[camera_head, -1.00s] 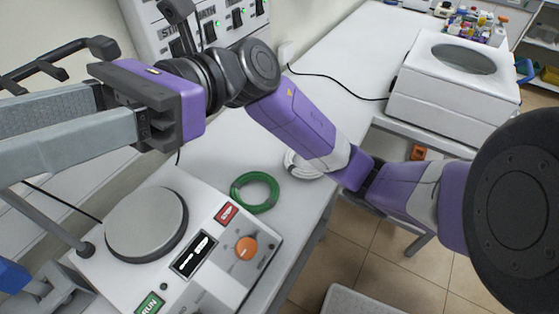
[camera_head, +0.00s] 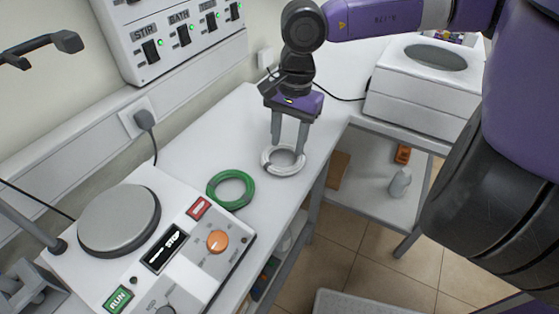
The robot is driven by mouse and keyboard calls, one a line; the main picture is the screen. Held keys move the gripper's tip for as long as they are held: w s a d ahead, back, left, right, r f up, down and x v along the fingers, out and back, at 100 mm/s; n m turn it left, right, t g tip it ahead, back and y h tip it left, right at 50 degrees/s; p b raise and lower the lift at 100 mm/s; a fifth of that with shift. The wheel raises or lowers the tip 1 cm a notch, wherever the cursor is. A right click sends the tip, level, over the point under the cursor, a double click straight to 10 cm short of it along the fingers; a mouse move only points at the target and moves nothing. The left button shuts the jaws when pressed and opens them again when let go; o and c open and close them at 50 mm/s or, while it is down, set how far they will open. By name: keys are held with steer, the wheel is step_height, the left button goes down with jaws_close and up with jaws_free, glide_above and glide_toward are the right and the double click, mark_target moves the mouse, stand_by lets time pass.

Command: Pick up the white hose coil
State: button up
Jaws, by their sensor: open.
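The white hose coil (camera_head: 283,171) lies flat on the white bench top near its right edge, just beyond the green coil. My gripper (camera_head: 287,151) points down over the coil with its two grey fingers apart. The fingertips reach to the coil's height at its far part and overlap it in the picture. I cannot tell whether they touch it. The far part of the coil is partly hidden by the fingers.
A green hose coil (camera_head: 231,189) lies nearer on the bench. A hotplate device (camera_head: 187,214) with a round plate stands at the near left. A white box machine (camera_head: 413,98) stands at the far right. A switch panel (camera_head: 172,35) is on the wall at the back.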

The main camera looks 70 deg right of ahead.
mark_target(299, 162)
steer(key=s+d, duration=0.2)
steer(key=shift+s+d+f+g+h, duration=0.15)
steer(key=shift+s+d+g+h, duration=0.15)
steer(key=shift+h, duration=0.1)
steer(key=shift+w+a+f+p, duration=0.1)
steer(key=shift+f+p, duration=0.25)
steer(key=shift+f, duration=1.6)
steer(key=shift+a+f+p, duration=0.1)
steer(key=shift+f+p, duration=0.25)
steer(key=shift+f, duration=1.55)
jaws_close()
